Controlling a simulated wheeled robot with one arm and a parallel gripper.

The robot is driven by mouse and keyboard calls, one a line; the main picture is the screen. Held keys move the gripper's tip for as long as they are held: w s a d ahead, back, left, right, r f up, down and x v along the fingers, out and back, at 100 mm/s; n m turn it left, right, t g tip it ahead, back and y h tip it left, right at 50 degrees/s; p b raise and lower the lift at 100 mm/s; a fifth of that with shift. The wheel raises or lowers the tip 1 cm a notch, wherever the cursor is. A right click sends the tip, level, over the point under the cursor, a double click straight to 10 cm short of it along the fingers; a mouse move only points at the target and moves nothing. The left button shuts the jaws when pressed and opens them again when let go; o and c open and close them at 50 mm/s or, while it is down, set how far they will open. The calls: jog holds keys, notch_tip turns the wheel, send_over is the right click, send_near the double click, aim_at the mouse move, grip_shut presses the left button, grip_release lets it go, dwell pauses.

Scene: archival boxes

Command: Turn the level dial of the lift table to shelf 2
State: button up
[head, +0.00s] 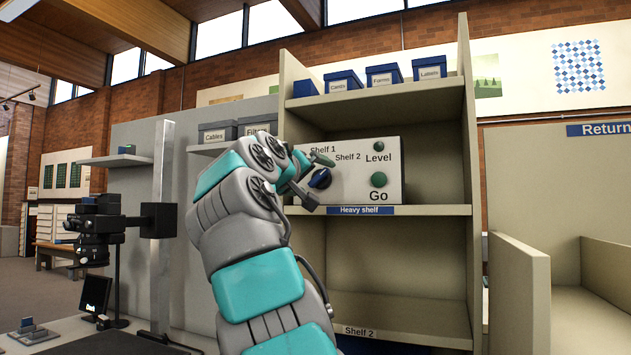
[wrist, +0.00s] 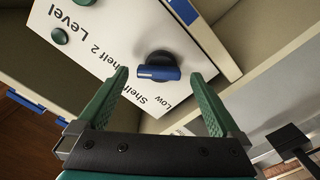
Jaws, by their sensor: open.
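The level dial (head: 320,178) is a dark round knob with a blue grip bar, on the white control panel (head: 390,192) on the shelf marked Heavy shelf. In the wrist view the dial (wrist: 158,66) shows its bar lying nearly level across the picture. Labels Low, Shelf 1 and Shelf 2 are printed around it; which label the bar points to I cannot tell. My gripper (head: 315,179) is open in front of the panel. In the wrist view its green fingers (wrist: 158,76) stand apart on either side of the dial, with gaps between each finger and the knob.
A green Go button (head: 379,180) and a smaller green lamp or button (head: 378,148) by the word Level sit right of the dial. Blue boxes (head: 384,76) stand on the shelf above. The compartment below the panel (head: 390,260) is empty.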

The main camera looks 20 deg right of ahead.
jog(key=v, duration=0.6)
jog(key=shift+b, duration=0.45)
